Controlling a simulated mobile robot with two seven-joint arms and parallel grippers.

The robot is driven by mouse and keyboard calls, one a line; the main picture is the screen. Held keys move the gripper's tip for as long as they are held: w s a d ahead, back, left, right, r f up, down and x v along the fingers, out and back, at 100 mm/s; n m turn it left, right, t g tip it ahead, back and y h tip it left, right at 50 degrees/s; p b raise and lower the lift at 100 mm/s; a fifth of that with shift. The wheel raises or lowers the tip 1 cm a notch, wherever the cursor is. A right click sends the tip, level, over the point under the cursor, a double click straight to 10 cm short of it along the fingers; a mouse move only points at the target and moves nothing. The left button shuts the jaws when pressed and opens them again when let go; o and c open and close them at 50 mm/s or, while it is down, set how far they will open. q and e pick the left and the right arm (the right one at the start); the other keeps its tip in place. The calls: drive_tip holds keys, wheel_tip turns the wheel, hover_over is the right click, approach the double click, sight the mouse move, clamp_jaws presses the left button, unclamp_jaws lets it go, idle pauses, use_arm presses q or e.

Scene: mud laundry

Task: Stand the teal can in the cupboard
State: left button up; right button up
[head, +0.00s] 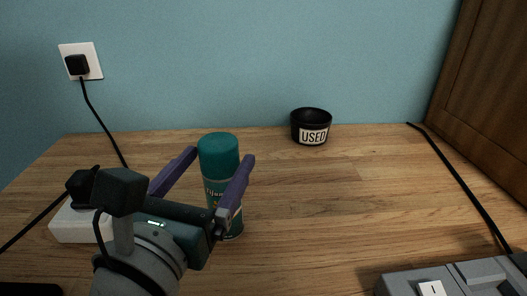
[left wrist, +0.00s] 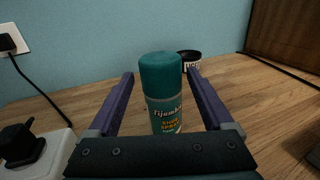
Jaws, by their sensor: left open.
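The teal can (head: 219,162) stands upright on the wooden worktop, left of the middle in the head view. It has a teal cap and a lettered label. My left gripper (head: 212,172) is open, with its purple fingers on either side of the can. In the left wrist view the can (left wrist: 161,90) stands between the two fingers (left wrist: 163,95), with gaps visible on both sides. Part of the can's lower body is hidden by my gripper. My right gripper is not in view. A brown wooden panel (head: 485,75) stands at the right; I cannot tell whether it belongs to the cupboard.
A black bowl labelled USED (head: 311,127) stands at the back. A white block with a black plug (head: 78,225) is at the left, with a cable to the wall socket (head: 80,62). A grey device (head: 455,281) is at front right. The worktop's middle is clear.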

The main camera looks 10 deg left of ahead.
use_arm(q)
drive_tip(key=w, duration=0.5)
drive_tip(key=shift+d+r, duration=0.15)
drive_tip(key=shift+c, duration=0.3)
clamp_jaws()
idle(0.4)
